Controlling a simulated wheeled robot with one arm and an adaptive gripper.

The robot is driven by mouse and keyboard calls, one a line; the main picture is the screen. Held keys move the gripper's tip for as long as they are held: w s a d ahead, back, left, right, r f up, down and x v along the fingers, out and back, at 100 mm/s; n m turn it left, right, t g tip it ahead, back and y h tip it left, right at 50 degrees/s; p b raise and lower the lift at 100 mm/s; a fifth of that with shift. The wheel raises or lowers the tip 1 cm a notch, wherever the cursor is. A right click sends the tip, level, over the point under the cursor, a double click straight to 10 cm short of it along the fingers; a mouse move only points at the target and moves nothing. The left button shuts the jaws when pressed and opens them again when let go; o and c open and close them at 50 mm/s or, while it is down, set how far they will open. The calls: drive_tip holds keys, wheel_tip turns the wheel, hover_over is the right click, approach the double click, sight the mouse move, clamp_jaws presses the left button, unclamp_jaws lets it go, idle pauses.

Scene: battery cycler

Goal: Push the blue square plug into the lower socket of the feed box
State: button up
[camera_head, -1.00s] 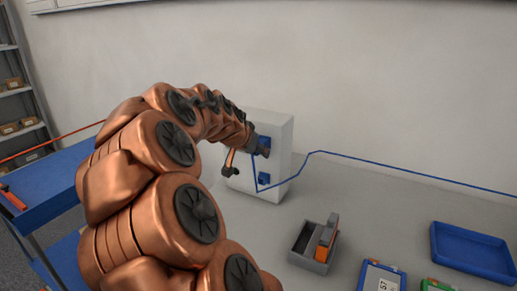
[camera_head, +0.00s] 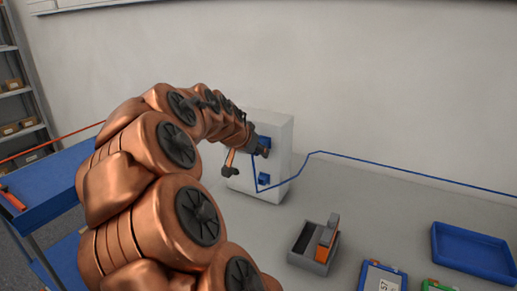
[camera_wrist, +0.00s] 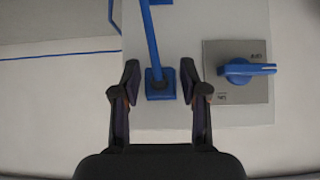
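The feed box (camera_head: 282,135) is a pale box standing against the wall. It has a blue square part high on its front (camera_head: 265,142) and another low down (camera_head: 263,179). In the wrist view a blue square plug (camera_wrist: 161,88) with a dark centre and a blue cable sits at the box front. My gripper (camera_wrist: 160,82) has one finger on each side of it, with narrow gaps visible. In the head view my gripper (camera_head: 262,149) is at the upper front of the box, partly hiding it. I cannot tell how deep the plug sits.
A blue-handled rotary switch (camera_wrist: 246,68) on a grey plate is right of my fingers. The blue cable (camera_head: 390,170) runs right across the table. A grey holder (camera_head: 314,250), a blue tray (camera_head: 472,251) and a blue-framed item (camera_head: 382,277) lie in front.

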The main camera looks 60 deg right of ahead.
drive_tip(key=c, duration=0.6)
drive_tip(key=shift+a, duration=0.15)
drive_tip(key=shift+s+a+b, duration=0.1)
drive_tip(key=shift+a+b, duration=1.35)
drive_tip(key=shift+a, duration=1.3)
drive_tip(key=shift+s+a+f+b, duration=0.1)
drive_tip(key=shift+a+f+b, duration=0.45)
drive_tip(key=shift+f+b, duration=2.35)
drive_tip(key=shift+w+a+f+b, duration=0.1)
drive_tip(key=shift+a+f+b, duration=0.45)
drive_tip(key=shift+f+b, duration=2.4)
drive_tip(key=shift+s+a+f+b, duration=0.1)
drive_tip(key=shift+a+f+b, duration=0.65)
drive_tip(key=shift+b, duration=4.05)
